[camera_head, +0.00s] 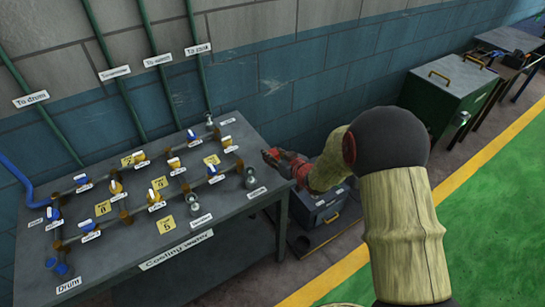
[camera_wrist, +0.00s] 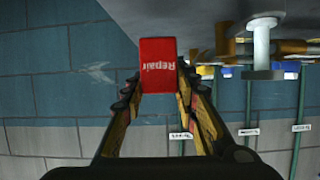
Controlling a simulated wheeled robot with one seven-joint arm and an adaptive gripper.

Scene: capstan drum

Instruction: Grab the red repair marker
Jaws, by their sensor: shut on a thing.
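The red repair marker (camera_wrist: 158,65) is a red block with the word "Repair" on it, upside down in the wrist view. My gripper (camera_wrist: 156,88) is shut on it, with a finger on each side. In the head view my gripper (camera_head: 272,156) is just off the right edge of the grey table, near its back right corner. The marker is small and hard to tell from the red of my gripper there.
The grey table (camera_head: 215,250) bears a pipe board with blue and yellow valves, labels and yellow tags. A grey post (camera_wrist: 262,45) stands close to the marker's right in the wrist view. A grey box (camera_head: 318,205) is below my arm. A green cabinet (camera_head: 450,92) stands farther right by the wall.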

